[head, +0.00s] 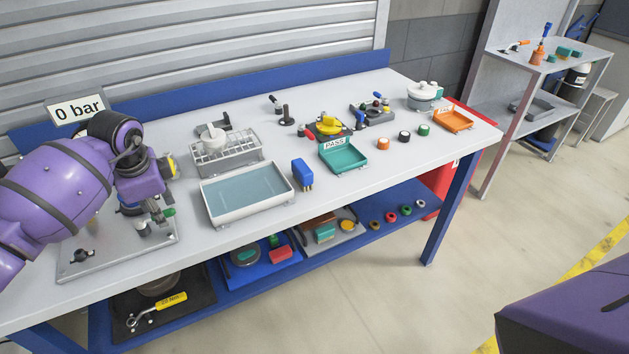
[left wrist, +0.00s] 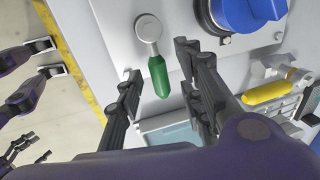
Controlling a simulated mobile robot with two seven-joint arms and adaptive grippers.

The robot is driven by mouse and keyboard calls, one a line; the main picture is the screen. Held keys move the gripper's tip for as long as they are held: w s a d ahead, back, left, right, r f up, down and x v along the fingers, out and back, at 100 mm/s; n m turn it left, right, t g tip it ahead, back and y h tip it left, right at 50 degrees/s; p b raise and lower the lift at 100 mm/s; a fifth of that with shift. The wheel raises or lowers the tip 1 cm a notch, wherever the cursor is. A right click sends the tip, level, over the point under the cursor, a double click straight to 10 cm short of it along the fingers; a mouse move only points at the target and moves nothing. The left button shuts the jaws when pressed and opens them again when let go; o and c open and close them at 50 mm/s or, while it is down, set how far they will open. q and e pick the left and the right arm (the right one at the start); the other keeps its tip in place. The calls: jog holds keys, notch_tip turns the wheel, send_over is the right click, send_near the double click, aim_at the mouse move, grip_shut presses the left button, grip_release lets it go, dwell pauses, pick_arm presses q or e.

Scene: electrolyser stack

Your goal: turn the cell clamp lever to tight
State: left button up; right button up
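The cell clamp lever appears in the left wrist view as a metal pivot with a green handle (left wrist: 157,78). The handle points down the picture, towards my gripper. In the head view its green end (head: 168,212) shows just right of my left wrist, above the grey base plate (head: 95,262). My left gripper (left wrist: 162,98) is open, with one dark finger on each side of the green handle. Gaps show between handle and fingers. In the head view the fingers are largely hidden behind my purple wrist.
A large blue knob (left wrist: 245,12) and a yellow handle (left wrist: 267,92) lie close to the right finger. A "0 bar" sign (head: 79,109) stands behind the arm. A water tray (head: 207,206), a rack (head: 225,165) and a blue block (head: 302,174) stand to the right.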

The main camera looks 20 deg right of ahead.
pick_arm(q)
jog(key=shift+r, duration=0.2)
notch_tip(320, 180, up, 11)
jog(key=s, duration=0.2)
jog(key=shift+s+r, duration=0.2)
pick_arm(e)
jog(key=shift+w+r, duration=0.15)
jog(key=shift+w, duration=0.3)
pick_arm(q)
jog(key=shift+d, duration=0.15)
